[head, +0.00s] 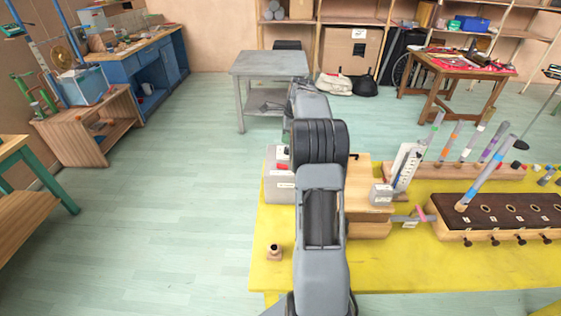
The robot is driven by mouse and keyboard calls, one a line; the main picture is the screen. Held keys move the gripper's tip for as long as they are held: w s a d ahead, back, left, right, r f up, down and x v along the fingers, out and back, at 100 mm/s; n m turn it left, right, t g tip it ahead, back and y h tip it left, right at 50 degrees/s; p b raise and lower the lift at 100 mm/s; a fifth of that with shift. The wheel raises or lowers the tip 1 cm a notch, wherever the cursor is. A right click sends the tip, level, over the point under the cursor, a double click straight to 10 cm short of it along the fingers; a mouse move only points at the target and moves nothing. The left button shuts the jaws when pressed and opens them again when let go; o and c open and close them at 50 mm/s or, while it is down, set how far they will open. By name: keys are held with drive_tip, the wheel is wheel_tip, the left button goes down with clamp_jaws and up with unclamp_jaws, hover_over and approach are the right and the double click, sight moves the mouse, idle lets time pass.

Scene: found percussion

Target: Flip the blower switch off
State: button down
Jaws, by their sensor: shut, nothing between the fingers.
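I cannot tell which way the switch is set. My gripper (287,133) shows only in part, left of my arm and just above and beyond the box. It is shut and holds nothing. My arm hides most of its fingers, and I cannot tell whether it touches the box.
The yellow table (400,268) holds a wooden box (368,190), a white upright strip (405,165), a rack of coloured tubes (480,172) and a dark-topped wooden box (510,212). A small cup-like piece (274,251) stands at the near left corner. The floor to the left is clear.

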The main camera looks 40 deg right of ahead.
sight(279, 165)
drive_tip(key=p+x, duration=0.1)
drive_tip(key=x, duration=1)
drive_tip(key=shift+w+a, duration=0.1)
